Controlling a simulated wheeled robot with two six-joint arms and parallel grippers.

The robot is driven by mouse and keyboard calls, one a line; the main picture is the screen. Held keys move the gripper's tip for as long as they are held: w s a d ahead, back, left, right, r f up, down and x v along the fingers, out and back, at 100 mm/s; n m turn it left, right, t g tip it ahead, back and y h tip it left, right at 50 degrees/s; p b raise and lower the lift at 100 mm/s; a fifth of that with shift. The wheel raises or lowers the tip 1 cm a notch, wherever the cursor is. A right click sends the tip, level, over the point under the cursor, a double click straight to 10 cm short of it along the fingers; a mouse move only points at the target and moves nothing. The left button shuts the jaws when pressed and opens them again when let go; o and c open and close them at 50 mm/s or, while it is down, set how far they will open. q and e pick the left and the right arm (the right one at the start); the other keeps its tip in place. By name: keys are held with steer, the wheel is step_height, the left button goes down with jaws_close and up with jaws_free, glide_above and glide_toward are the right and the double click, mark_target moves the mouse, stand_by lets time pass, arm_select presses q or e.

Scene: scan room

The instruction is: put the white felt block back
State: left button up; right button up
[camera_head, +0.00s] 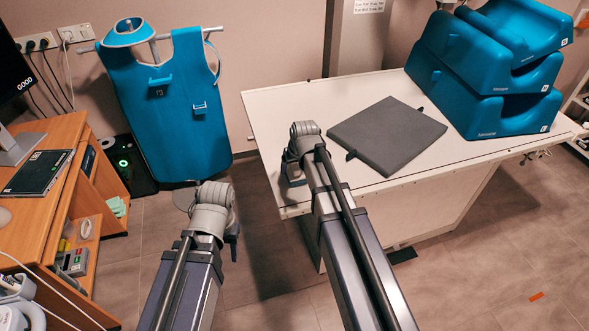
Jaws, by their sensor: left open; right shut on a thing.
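I cannot make out the white felt block in the head view. My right gripper (293,172) is over the near left part of the white table (275,115), left of a dark grey pad. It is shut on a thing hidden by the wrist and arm. My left gripper (233,236) is open, over the floor between the desk and the table. Its fingers are mostly hidden behind its wrist, and I see nothing held in it.
The flat dark grey pad (387,135) lies on the table. Blue moulded supports (480,104) are stacked at its right end. A blue apron (165,110) hangs by the wall. A wooden desk (50,215) with shelves stands left. The table's near left top is bare.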

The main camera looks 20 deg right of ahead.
steer(key=shift+f, duration=0.1)
steer(key=shift+f, duration=0.15)
steer(key=o, duration=1.1)
steer(key=p+v, duration=1.1)
steer(key=v, duration=0.2)
steer(key=s+a+n+g, duration=0.1)
steer(key=s+a, duration=0.3)
steer(key=s, duration=0.2)
steer(key=s+a+f+n+g+h, duration=0.1)
steer(key=s+a+g, duration=0.1)
steer(key=s+a, duration=0.3)
steer(key=s+a+f+n+g, duration=0.1)
steer(key=s+a, duration=0.3)
steer(key=s, duration=0.4)
steer(key=shift+s+a+g+h, duration=0.15)
steer(key=shift+a+g+h, duration=0.15)
steer(key=shift+g, duration=0.1)
